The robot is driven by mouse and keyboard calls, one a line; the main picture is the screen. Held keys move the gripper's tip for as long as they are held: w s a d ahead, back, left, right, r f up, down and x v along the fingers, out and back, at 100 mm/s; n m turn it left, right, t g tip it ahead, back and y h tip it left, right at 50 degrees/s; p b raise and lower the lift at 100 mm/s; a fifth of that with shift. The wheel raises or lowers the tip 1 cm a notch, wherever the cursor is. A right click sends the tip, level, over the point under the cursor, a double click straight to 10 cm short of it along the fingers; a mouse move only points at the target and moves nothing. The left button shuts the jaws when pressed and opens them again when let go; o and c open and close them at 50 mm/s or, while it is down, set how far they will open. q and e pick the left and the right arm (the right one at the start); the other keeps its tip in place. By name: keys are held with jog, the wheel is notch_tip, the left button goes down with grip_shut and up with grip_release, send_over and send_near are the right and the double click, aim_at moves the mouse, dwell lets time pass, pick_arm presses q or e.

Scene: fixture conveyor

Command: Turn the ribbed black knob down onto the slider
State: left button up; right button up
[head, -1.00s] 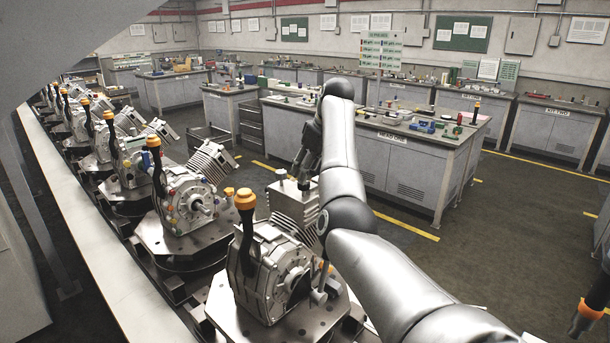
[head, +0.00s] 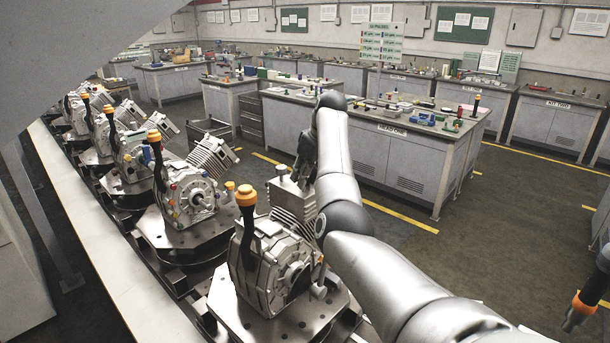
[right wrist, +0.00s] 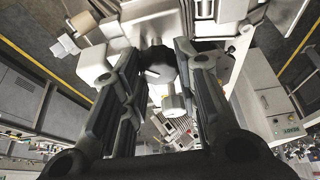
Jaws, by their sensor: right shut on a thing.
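The ribbed black knob (right wrist: 158,66) shows in the right wrist view as a dark round piece between my fingers. My right gripper (right wrist: 158,82) is shut on it. In the head view the right gripper (head: 304,174) is at the upper right of the nearest engine unit (head: 272,268), beside its finned block (head: 292,205). The arm and fingers hide the knob there. I cannot make out the slider for certain; pale metal parts lie beyond the knob in the wrist view. My left gripper is not in view.
An upright lever with an orange cap (head: 246,195) rises from the nearest unit, left of my arm. More such units stand in a row along the conveyor edge (head: 95,240). A workbench (head: 400,160) stands behind; the floor between is clear.

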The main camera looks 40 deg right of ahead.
jog(key=shift+m, duration=0.4)
jog(key=m+h, duration=0.1)
jog(key=m, duration=0.2)
jog(key=shift+a+m+h, duration=0.1)
jog(key=shift+m+h, duration=0.2)
jog(key=shift+w+r+m+g+h, duration=0.1)
jog(key=shift+m+g+h, duration=0.2)
jog(key=shift+m, duration=0.6)
jog(key=shift+r+m+g+h, duration=0.1)
jog(key=shift+m+h, duration=0.3)
jog(key=shift+m, duration=0.5)
jog(key=o, duration=0.8)
jog(key=shift+o, duration=1.1)
jog(key=shift+a+f, duration=0.1)
jog(key=v, duration=1.2)
